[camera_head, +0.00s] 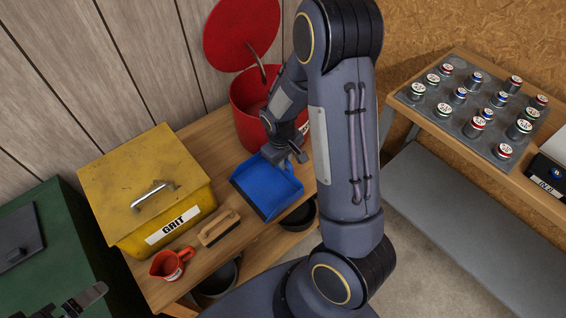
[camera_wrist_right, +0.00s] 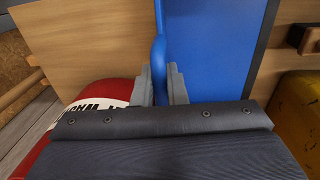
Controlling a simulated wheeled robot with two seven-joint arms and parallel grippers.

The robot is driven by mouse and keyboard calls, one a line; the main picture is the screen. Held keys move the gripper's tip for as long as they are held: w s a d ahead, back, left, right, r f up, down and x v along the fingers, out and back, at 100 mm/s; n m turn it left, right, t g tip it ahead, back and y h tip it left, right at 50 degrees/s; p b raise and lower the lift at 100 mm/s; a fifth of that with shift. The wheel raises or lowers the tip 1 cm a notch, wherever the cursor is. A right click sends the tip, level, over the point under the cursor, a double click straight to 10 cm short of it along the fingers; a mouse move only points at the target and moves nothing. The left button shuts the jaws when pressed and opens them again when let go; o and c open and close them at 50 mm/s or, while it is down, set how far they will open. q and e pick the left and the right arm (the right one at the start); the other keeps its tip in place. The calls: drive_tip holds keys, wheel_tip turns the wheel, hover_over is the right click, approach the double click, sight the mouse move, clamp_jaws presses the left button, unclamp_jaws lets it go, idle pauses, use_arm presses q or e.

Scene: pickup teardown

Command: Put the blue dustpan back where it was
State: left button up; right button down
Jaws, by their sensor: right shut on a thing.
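The blue dustpan (camera_head: 266,187) is over the right part of the wooden bench, in front of the red bin. My right gripper (camera_head: 291,156) is at its back edge, reaching down from above. In the right wrist view, my right gripper (camera_wrist_right: 162,88) is shut on the dustpan's handle, with the wide blue pan (camera_wrist_right: 214,42) to the right. I cannot tell whether the dustpan touches the bench top. My left gripper (camera_head: 80,302) shows only partly at the bottom left, away from the dustpan; its jaws are not clear.
The bench (camera_head: 205,262) also holds a yellow GRIT box (camera_head: 140,185), a wooden brush (camera_head: 218,229), a red jug (camera_head: 170,264) and a red bin (camera_head: 247,115) with its lid (camera_head: 240,32) raised. A shelf with several capped jars (camera_head: 478,123) stands right. A green box (camera_head: 65,235) stands left.

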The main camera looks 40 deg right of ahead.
drive_tip(key=f, duration=0.1)
drive_tip(key=f+b, duration=0.1)
drive_tip(key=f, duration=0.1)
drive_tip(key=shift+w+d+f, duration=0.15)
drive_tip(key=shift+w+f, duration=0.05)
drive_tip(key=shift+f, duration=0.05)
drive_tip(key=shift+s+r, duration=0.1)
drive_tip(key=shift+r, duration=0.15)
drive_tip(key=shift+f+b, duration=0.2)
drive_tip(key=shift+b, duration=0.1)
use_arm(q)
drive_tip(key=shift+w+d+f, duration=0.1)
drive_tip(key=shift+w+f, duration=0.05)
drive_tip(key=shift+f, duration=0.45)
drive_tip(key=shift+w+f, duration=0.15)
drive_tip(key=shift+f, duration=0.45)
use_arm(e)
drive_tip(key=c, duration=1.5)
unclamp_jaws()
drive_tip(key=shift+o, duration=0.2)
